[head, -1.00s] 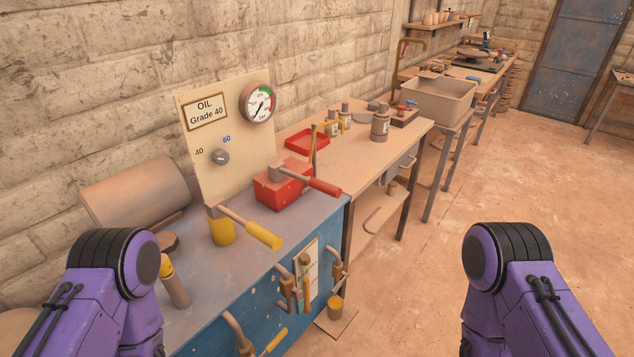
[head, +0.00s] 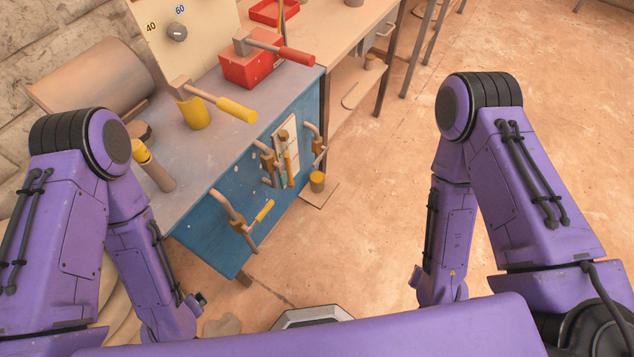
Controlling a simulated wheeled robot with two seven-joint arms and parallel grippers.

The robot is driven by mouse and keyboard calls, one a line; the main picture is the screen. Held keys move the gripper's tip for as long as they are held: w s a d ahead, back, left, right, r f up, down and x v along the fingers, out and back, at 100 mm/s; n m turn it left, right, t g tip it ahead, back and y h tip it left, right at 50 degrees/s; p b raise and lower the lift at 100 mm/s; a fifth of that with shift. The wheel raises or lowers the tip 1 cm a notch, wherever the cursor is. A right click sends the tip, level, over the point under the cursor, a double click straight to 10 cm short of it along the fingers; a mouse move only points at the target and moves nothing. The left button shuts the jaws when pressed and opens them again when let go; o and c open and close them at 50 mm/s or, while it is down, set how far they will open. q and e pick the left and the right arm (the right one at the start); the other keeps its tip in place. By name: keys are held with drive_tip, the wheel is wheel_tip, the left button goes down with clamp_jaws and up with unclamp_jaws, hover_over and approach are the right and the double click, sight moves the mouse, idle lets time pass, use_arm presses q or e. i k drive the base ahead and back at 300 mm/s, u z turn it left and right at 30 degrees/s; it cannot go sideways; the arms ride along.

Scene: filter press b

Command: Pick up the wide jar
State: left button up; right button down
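No thing that I can clearly tell as the wide jar shows now. A small yellow-and-brown pot (head: 317,182) stands low by the blue bench's right end. I cannot tell whether either is a wide jar. Both my arms hang bent downward at the left and right of the view. Neither gripper shows; their ends are hidden or outside the frame.
The blue bench (head: 205,210) stands close at the left. It carries a red box (head: 247,68) with a red-handled lever, a yellow-handled lever (head: 235,109) and a panel (head: 205,30). Handles stick out from its front. A red tray (head: 272,12) lies beyond. The floor (head: 390,190) at right is clear.

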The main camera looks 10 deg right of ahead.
sight(317, 178)
drive_tip(key=u, duration=3)
drive_tip(key=k, duration=1.75)
drive_tip(key=z, duration=1.95)
drive_tip(key=i, duration=1)
